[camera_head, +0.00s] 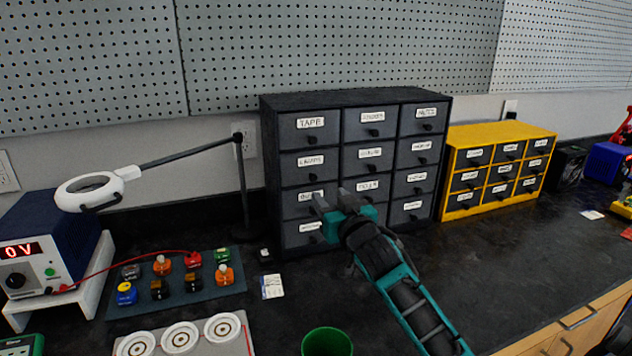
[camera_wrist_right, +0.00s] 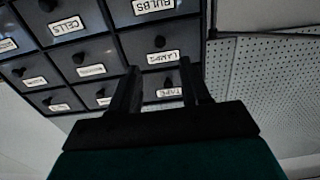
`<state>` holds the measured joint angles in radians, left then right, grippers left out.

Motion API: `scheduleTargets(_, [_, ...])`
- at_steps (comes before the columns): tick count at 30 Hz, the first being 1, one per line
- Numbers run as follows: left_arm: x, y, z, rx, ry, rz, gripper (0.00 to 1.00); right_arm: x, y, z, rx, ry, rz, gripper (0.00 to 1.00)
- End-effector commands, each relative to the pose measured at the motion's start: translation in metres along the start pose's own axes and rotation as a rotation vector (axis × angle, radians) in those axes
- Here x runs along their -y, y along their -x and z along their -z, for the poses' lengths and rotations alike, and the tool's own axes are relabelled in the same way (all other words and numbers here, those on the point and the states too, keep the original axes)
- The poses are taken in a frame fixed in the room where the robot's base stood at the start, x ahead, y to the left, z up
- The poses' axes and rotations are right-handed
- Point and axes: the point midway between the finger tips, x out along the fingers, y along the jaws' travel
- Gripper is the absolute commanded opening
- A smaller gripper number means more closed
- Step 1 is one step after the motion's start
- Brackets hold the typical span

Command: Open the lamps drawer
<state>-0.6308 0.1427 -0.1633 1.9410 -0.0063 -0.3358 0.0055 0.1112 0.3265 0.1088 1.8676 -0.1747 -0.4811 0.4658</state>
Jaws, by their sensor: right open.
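The black drawer cabinet (camera_head: 271,150) stands on the dark bench against the wall. Its lamps drawer (camera_head: 326,163) is in the left column, second from the top, under the tape drawer; it looks shut, with a dark round knob. In the right wrist view, the picture is upside down and the lamps drawer (camera_wrist_right: 136,44) lies just beyond the fingertips, its knob roughly in line with the gap between them. My right gripper (camera_head: 331,198) is open and empty in front of the cabinet, covering part of the bulbs drawer. Its two fingers (camera_wrist_right: 158,75) also show in the wrist view. My left gripper is not visible.
A yellow drawer cabinet (camera_head: 447,175) stands to the right. A magnifier lamp (camera_head: 122,173) on a black stand is close to the left. A green cup (camera_head: 327,343), a mat (camera_head: 215,291) with coloured parts and a power supply (camera_head: 45,245) occupy the bench's front and left.

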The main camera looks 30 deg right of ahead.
Motion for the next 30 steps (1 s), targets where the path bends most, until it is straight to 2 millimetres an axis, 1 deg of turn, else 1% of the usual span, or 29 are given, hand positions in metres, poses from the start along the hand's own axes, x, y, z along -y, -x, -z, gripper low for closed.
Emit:
scheduleTargets(1, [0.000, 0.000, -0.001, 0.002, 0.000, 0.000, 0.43, 0.000, -0.011, 0.001, -0.002, 0.000, -0.001, 0.47])
scheduleTargets(6, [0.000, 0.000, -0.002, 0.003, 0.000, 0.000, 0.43, 0.000, -0.041, 0.001, -0.001, 0.001, -0.001, 0.47])
scheduleTargets(12, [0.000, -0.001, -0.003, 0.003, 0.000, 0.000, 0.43, 0.000, -0.070, 0.000, 0.000, 0.001, 0.000, 0.47])
scheduleTargets(15, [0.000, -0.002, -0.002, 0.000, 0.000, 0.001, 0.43, 0.000, -0.079, 0.000, 0.000, 0.000, 0.000, 0.47])
scheduleTargets(21, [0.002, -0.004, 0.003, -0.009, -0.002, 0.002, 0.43, 0.000, -0.088, 0.000, 0.001, 0.001, 0.001, 0.47])
scheduleTargets(29, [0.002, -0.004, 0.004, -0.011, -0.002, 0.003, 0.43, 0.000, -0.088, 0.000, 0.001, 0.001, 0.001, 0.47])
scheduleTargets(30, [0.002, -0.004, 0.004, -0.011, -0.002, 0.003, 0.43, 0.000, -0.088, 0.000, 0.001, 0.001, 0.001, 0.44])
